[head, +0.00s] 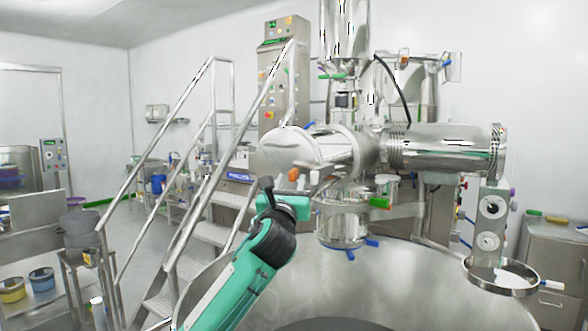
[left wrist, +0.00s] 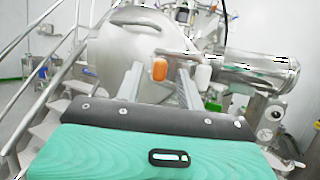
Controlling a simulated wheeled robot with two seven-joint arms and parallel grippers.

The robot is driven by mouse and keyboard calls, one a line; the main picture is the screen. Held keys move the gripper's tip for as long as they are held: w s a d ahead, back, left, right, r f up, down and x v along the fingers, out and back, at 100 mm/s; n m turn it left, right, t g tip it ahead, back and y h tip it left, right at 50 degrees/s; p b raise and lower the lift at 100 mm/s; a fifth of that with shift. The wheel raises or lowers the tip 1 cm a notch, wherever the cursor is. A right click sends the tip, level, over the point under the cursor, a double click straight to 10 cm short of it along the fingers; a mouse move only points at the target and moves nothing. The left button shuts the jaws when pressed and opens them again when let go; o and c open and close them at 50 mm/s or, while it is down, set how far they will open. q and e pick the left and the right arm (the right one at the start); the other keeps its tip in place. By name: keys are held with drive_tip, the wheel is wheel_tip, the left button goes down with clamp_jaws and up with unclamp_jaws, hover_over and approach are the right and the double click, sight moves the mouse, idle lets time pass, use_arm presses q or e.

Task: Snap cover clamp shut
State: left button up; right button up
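The steel cover (head: 283,153) closes the near end of a horizontal drum in the head view. It also fills the upper left of the left wrist view (left wrist: 112,45). A small orange clamp handle (head: 293,174) shows at the cover's lower edge. In the left wrist view the orange handle (left wrist: 159,69) appears between my fingertips, and I cannot tell whether they touch it. A white handle (left wrist: 204,75) is just right of it. My left gripper (left wrist: 160,80) is open, its two fingers apart and pointing at the cover. My right gripper is not in view.
A wide steel bowl (head: 400,275) lies below and right of my left arm. Stairs with steel handrails (head: 185,110) stand to the left. A horizontal steel cylinder (head: 445,150) extends right of the drum. A control cabinet (head: 283,75) stands behind.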

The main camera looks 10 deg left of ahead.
use_arm(q)
drive_tip(key=x, duration=0.4)
drive_tip(key=shift+p, duration=0.35)
drive_tip(key=shift+w+r, duration=0.15)
drive_tip(key=shift+w, duration=0.3)
drive_tip(key=shift+c, duration=0.2)
clamp_jaws()
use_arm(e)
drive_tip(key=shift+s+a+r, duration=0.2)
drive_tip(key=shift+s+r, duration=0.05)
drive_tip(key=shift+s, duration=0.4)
